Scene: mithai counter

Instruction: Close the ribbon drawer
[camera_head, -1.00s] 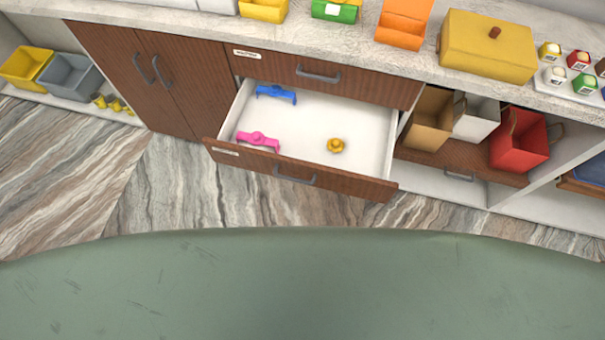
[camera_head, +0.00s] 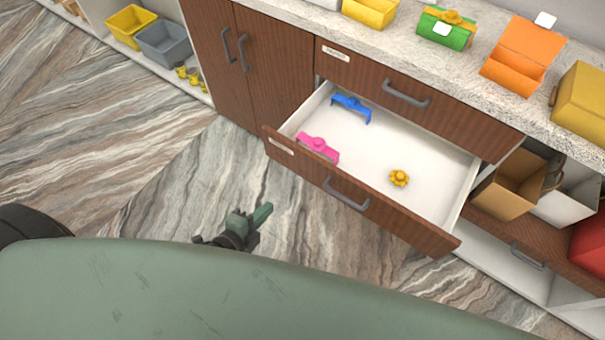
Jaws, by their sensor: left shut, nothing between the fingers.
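The ribbon drawer (camera_head: 240,142) is the lower drawer of the brown wooden counter and stands pulled far out. Its front panel (camera_head: 395,219) has a grey bar handle (camera_head: 347,194) and a small label at its left end. Inside lie a blue ribbon piece (camera_head: 352,108), a pink ribbon piece (camera_head: 318,148) and a small gold rosette (camera_head: 399,178). My left gripper (camera_head: 262,214) is shut and empty. In the picture it is to the lower left of the drawer front, apart from it. My right gripper is not in view.
A closed drawer (camera_head: 370,84) sits above the open one. Double cabinet doors (camera_head: 244,65) are at its left. Bags (camera_head: 508,186) stand on the shelf at right. Boxes, including an orange one (camera_head: 522,58), line the countertop. The marbled floor (camera_head: 130,150) is clear at left.

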